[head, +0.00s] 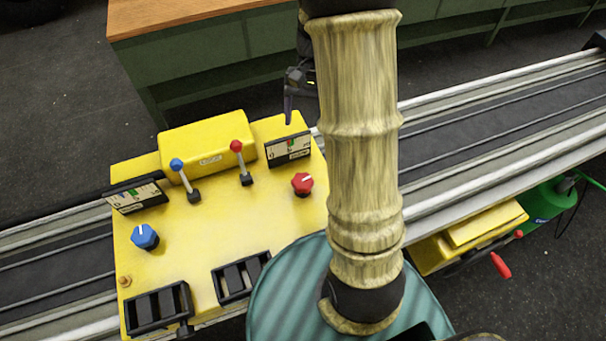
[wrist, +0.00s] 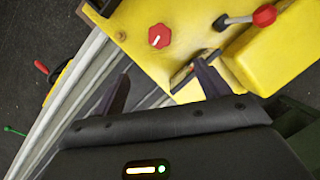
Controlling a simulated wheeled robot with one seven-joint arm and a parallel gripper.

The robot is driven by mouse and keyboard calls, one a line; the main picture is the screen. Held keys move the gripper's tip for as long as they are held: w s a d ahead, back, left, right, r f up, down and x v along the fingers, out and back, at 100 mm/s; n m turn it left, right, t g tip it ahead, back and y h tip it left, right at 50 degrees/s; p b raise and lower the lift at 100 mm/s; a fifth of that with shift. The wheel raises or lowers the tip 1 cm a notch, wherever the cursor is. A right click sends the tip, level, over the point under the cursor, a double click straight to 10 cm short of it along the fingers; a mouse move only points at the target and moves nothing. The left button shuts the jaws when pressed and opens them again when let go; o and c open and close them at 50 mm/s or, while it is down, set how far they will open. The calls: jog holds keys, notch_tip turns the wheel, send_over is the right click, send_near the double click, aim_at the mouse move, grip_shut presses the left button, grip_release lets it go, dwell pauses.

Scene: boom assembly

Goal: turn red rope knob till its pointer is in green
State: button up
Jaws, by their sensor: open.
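The red rope knob (head: 302,184) sits on the right part of the yellow control panel (head: 205,240), with a white mark on its top. It also shows in the wrist view (wrist: 161,36), beyond my fingertips. A black-framed gauge (head: 289,149) with a small green band stands behind the knob; its pointer is too small to read. My gripper (wrist: 162,88) is open and empty, its fingers apart and clear of the knob. In the head view my gripper (head: 291,95) is above and behind the gauge, partly hidden by my arm.
A red-topped lever (head: 241,163) and a blue-topped lever (head: 184,179) stand left of the knob. A blue knob (head: 145,237) and second gauge (head: 136,196) are at the panel's left. A yellow raised box (head: 207,145) lies behind the levers. Rails (head: 500,130) run past the panel.

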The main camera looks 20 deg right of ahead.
aim_at(303, 180)
jog(key=shift+w+d+r+m, duration=0.15)
jog(key=shift+w+d+m, duration=0.1)
jog(key=shift+m, duration=0.05)
jog(key=x, duration=0.5)
jog(key=p+x, duration=0.1)
jog(key=x, duration=0.5)
jog(key=p+x, duration=0.1)
jog(key=x, duration=0.5)
jog(key=shift+s+a, duration=0.25)
jog(key=shift+s, duration=0.1)
